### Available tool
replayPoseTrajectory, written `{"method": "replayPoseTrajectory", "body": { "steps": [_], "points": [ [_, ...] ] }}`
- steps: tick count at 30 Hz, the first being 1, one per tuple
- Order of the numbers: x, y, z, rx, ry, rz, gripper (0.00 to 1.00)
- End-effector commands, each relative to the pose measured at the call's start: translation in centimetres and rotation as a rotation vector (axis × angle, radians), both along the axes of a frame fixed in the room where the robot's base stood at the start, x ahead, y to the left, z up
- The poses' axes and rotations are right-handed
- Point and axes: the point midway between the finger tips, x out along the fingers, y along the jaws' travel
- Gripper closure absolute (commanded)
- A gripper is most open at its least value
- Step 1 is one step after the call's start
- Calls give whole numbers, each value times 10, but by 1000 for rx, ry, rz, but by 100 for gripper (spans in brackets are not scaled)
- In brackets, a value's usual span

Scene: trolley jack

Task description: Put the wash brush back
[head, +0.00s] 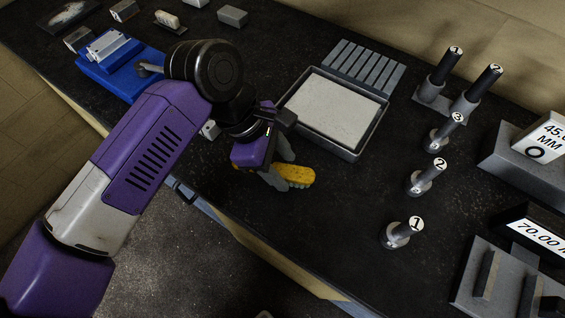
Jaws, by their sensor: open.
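A yellow, rounded block (298,175), which looks like the wash brush, lies on the dark bench top near its front edge. Its left part is hidden by my gripper. My gripper (279,166) is open, with its grey fingers beside and partly over the yellow block's left end. I cannot tell whether the fingers touch it or whether it lies between them. A shallow grey tray (353,148) with a pale, flat inside is just behind the block.
A slatted grey rack (362,66) adjoins the tray's back. Several numbered cylinders (402,232) stand to the right, near grey blocks with displays (543,138). Bench between block and cylinders is clear.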

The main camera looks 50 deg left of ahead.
Motion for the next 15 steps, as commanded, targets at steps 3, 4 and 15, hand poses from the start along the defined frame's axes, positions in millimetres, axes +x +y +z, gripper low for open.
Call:
{"method": "replayPoseTrajectory", "body": {
  "steps": [3, 4, 15],
  "points": [
    [-5, 9, 18, 8, 0, 2, 49],
    [-7, 11, 23, 7, -1, 2, 49],
    [-23, 34, 89, 4, 1, 3, 49]
  ]
}}
